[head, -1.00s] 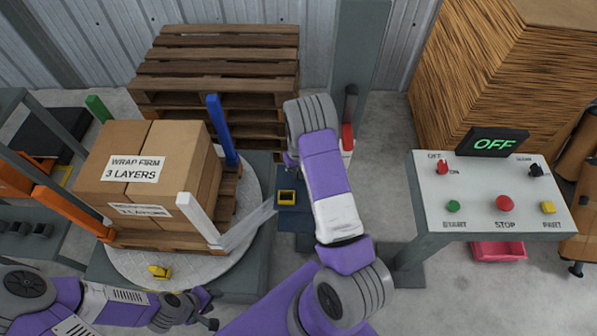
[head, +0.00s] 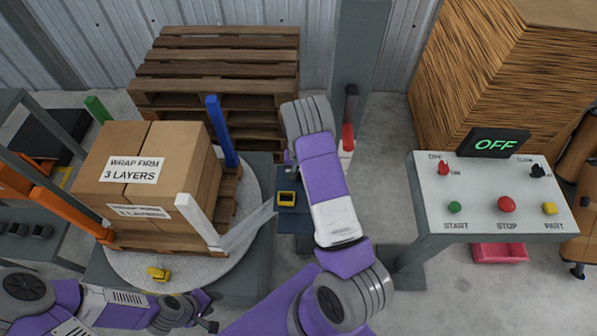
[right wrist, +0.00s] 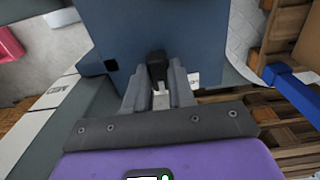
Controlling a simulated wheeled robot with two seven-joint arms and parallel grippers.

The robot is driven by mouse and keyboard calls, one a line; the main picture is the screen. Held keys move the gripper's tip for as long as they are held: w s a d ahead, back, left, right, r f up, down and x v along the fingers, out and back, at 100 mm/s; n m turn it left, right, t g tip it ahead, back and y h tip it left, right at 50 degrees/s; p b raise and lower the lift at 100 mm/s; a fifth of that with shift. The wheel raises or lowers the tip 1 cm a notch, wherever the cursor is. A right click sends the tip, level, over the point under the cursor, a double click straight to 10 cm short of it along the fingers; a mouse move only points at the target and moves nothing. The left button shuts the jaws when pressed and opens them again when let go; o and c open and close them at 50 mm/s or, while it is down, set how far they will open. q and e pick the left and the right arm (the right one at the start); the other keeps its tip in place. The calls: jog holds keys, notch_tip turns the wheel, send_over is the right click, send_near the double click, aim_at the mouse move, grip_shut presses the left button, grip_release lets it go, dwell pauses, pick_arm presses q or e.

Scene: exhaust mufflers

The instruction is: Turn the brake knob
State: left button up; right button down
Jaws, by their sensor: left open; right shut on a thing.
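A black knob (right wrist: 157,68) stands on the face of a blue-grey box (right wrist: 200,30) in the right wrist view; it looks like the brake knob. My right gripper (right wrist: 158,90) is shut on it, one finger on each side. In the head view my right arm hides the knob and most of that gripper, in front of the grey mast; part of the blue box (head: 290,220) shows left of the arm. My left gripper (head: 210,312) is low at the left, open and empty, apart from the turntable's front edge.
Boxes (head: 140,165) stand on a pallet on the round turntable (head: 130,265), with clear film stretching from a white corner post. A control panel (head: 480,190) with switches, buttons and an OFF display (head: 495,145) stands at right. Stacked pallets (head: 215,70) are behind.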

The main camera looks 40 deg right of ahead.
jog(key=c, duration=1)
grip_release()
jog(key=shift+o, duration=0.2)
notch_tip(320, 180, up, 8)
jog(key=shift+f+p, duration=0.2)
jog(key=shift+p, duration=0.35)
